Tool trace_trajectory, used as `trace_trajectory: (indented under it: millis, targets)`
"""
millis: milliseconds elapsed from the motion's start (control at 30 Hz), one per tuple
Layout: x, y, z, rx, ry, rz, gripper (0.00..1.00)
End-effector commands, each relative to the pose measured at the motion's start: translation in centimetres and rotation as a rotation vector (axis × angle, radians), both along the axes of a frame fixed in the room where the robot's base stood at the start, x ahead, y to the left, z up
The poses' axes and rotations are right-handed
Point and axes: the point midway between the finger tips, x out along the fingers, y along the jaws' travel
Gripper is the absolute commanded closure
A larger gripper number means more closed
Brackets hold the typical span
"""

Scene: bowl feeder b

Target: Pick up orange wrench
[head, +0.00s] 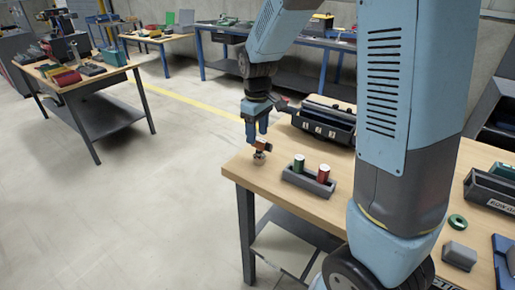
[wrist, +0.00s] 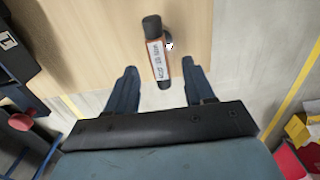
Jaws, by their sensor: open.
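An orange tool with black ends and a white label (wrist: 157,58), apparently the orange wrench, lies near the edge of the wooden table in the wrist view. In the head view its orange part (head: 263,144) shows just below the fingertips, at the table's left corner. My gripper (head: 256,135) points down over it. In the wrist view the two fingers of my gripper (wrist: 160,70) are spread, one on each side of the tool's near end, with gaps on both sides. The tool's jaw shape is not clear.
On the wooden table (head: 240,172), a grey holder (head: 307,187) with a green and a red cylinder stands right of the tool. A dark bin (head: 322,122) stands behind. A green ring (head: 457,221) and grey block (head: 459,256) lie farther right. Open floor is left.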

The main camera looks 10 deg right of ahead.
Motion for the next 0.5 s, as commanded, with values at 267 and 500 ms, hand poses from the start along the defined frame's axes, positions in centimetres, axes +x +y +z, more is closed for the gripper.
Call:
trace_trajectory:
  millis: [267, 500]
  targets:
    - [-0.1, -0.1, -1.8, 0.0, 0.001, -0.001, 0.47]
    - [-0.6, -0.6, -4.9, -0.001, 0.002, 0.0, 0.47]
